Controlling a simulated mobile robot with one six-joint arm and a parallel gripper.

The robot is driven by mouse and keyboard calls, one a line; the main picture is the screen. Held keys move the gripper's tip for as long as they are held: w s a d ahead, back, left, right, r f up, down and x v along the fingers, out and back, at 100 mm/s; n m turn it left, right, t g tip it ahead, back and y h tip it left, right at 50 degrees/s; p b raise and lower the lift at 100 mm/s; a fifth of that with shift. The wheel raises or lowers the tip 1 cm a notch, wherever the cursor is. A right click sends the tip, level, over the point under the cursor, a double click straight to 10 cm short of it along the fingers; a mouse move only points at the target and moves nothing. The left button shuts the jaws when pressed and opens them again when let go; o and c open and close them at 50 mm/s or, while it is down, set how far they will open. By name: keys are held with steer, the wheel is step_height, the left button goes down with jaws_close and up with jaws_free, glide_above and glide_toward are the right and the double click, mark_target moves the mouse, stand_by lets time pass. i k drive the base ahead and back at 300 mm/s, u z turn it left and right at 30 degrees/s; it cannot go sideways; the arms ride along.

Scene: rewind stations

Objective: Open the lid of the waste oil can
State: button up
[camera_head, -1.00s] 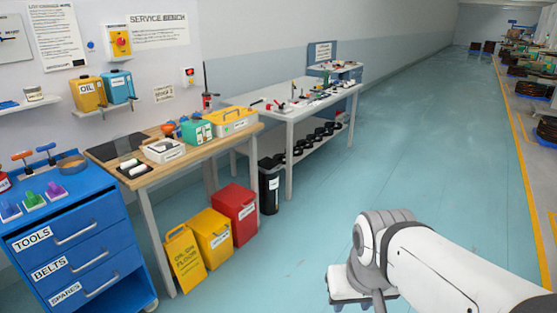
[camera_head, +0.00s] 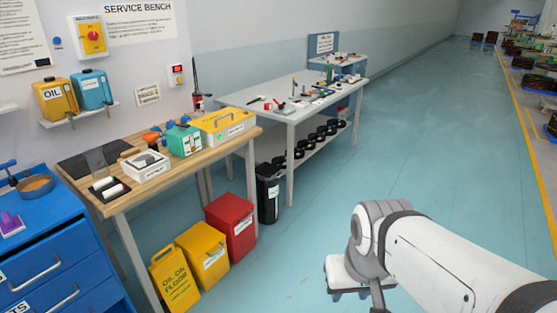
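A red lidded container (camera_head: 230,228) stands on the floor by the wooden bench, its lid down. A yellow lidded container (camera_head: 203,255) stands beside it, also closed. Their labels are too small to read, so I cannot tell for sure which is the waste oil can. A yellow can marked OIL (camera_head: 54,98) sits on the wall shelf beside a blue can (camera_head: 91,90). My gripper (camera_head: 350,290) is low at the lower right, over open floor and apart from all the containers. Its fingers are small and partly hidden, so their opening is unclear.
A yellow OIL ON FLOOR sign (camera_head: 176,280) stands left of the containers. A black bin (camera_head: 268,195) is behind them, by the grey table (camera_head: 300,105). The wooden bench (camera_head: 125,205) and blue drawer cabinet (camera_head: 50,255) are left. Floor between my arm and the containers is clear.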

mark_target(267, 169)
steer(key=z, duration=0.2)
steer(key=i, duration=3.7)
steer(key=u, duration=0.2)
